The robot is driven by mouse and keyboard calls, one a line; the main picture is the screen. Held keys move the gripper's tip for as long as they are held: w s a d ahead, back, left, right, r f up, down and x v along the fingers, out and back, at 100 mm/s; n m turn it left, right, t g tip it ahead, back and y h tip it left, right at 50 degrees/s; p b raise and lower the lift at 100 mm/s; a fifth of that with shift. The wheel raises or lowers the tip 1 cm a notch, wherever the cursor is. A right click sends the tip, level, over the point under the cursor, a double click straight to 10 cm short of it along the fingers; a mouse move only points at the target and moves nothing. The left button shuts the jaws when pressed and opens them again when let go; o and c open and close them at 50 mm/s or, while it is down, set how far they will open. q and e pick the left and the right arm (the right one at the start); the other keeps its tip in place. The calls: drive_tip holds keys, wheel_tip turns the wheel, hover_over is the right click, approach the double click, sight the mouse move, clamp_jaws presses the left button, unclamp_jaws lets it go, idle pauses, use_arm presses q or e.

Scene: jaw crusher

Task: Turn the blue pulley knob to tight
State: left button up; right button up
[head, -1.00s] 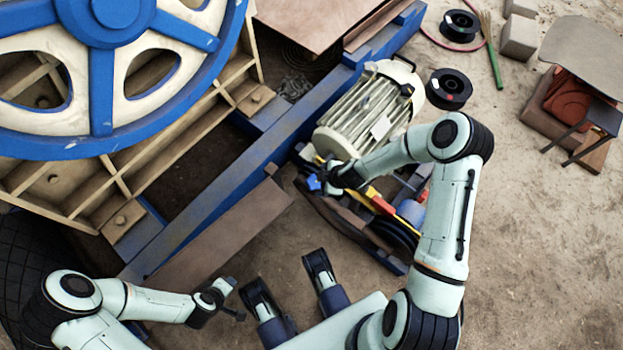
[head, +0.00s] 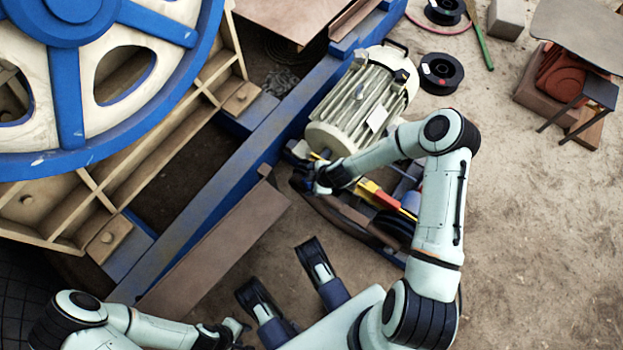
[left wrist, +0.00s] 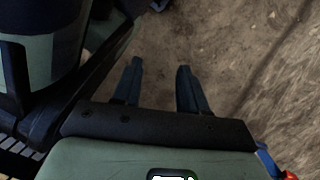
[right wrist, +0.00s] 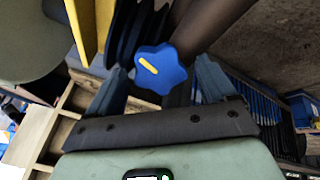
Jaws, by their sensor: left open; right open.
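The blue pulley knob (right wrist: 160,70) is a lobed star shape with a short yellow mark slanting across its face, seen in the right wrist view. My right gripper (right wrist: 162,82) is open, with one finger on each side of the knob and a visible gap at each side. I cannot tell how deep the fingertips reach. In the head view my right gripper (head: 318,182) is at the front end of the cream motor (head: 362,100), and the knob is mostly hidden there. My left gripper (left wrist: 158,88) is open and empty above bare ground; it also shows in the head view (head: 238,330).
A blue frame beam (head: 232,180) runs diagonally beside the motor. A large blue and cream flywheel (head: 67,100) fills the upper left. Yellow and red parts (head: 378,194) lie close to my right gripper.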

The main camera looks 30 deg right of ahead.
drive_tip(key=c, duration=1.1)
use_arm(q)
drive_tip(key=shift+w+d+r+t+p, duration=0.15)
drive_tip(key=shift+w+r+p, duration=0.15)
drive_tip(key=shift+w, duration=0.3)
drive_tip(key=shift+w+r+t+p, duration=0.15)
drive_tip(key=shift+w+r+p, duration=0.1)
drive_tip(key=shift+w, duration=0.3)
use_arm(e)
drive_tip(key=shift+o, duration=0.2)
drive_tip(key=shift+m, duration=0.8)
use_arm(q)
drive_tip(key=shift+f, duration=0.1)
use_arm(e)
drive_tip(key=o, duration=1.1)
drive_tip(key=shift+c, duration=0.2)
drive_tip(key=shift+d+r, duration=0.1)
drive_tip(key=shift+r, duration=0.05)
use_arm(q)
drive_tip(key=w+d+r+t+p, duration=0.1)
drive_tip(key=w+r+t+p, duration=0.2)
drive_tip(key=w+r, duration=0.4)
drive_tip(key=shift+w+d+m+t+p, duration=0.15)
drive_tip(key=shift+w+m+t+p, duration=0.2)
drive_tip(key=shift+w+p, duration=0.7)
use_arm(e)
drive_tip(key=v, duration=1.3)
